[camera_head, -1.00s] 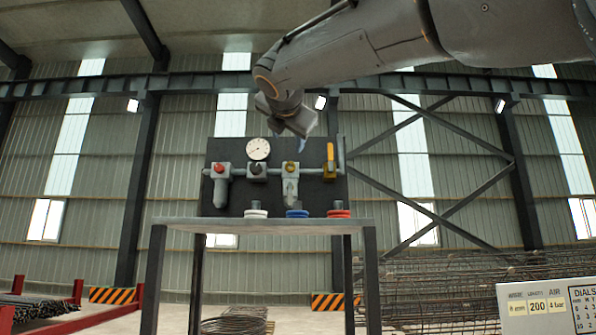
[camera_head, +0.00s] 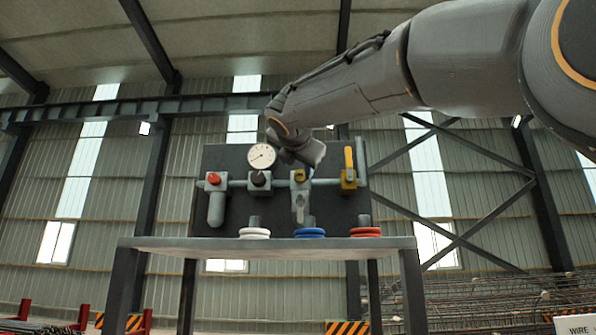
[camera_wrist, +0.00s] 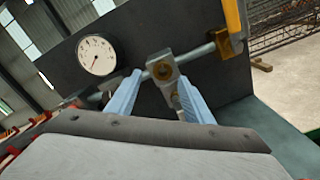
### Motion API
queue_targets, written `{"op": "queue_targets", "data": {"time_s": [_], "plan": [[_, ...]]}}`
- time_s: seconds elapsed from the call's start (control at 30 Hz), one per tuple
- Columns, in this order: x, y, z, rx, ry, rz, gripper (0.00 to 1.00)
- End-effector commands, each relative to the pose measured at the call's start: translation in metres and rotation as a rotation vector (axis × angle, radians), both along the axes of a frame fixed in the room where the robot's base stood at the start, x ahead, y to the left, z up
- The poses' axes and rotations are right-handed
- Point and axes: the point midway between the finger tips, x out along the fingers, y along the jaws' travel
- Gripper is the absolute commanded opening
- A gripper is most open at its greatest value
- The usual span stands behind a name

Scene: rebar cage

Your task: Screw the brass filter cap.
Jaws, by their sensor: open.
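The brass filter cap (camera_head: 299,176) sits on a grey filter body on the dark panel, above the blue ring. I cannot tell whether a finger touches the cap.
The panel carries a round gauge (camera_head: 261,156), a red-knobbed unit (camera_head: 213,179), a black knob (camera_head: 259,178) and a yellow lever valve (camera_head: 348,178). White, blue and red rings rest on the table (camera_head: 200,247). A grey pipe runs across close to my fingers.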

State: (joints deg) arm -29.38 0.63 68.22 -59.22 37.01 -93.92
Motion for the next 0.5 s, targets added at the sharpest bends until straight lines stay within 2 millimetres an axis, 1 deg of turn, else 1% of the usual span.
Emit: {"op": "queue_targets", "data": {"time_s": [0.03, 0.2, 0.33, 0.5], "plan": [[0.010, -0.004, 0.001, -0.001, 0.003, -0.008, 0.47], [0.035, -0.007, 0.001, 0.000, 0.003, -0.010, 0.47], [0.046, -0.006, 0.001, 0.000, 0.001, -0.008, 0.47], [0.050, -0.006, 0.000, 0.001, 0.001, -0.005, 0.47]]}}
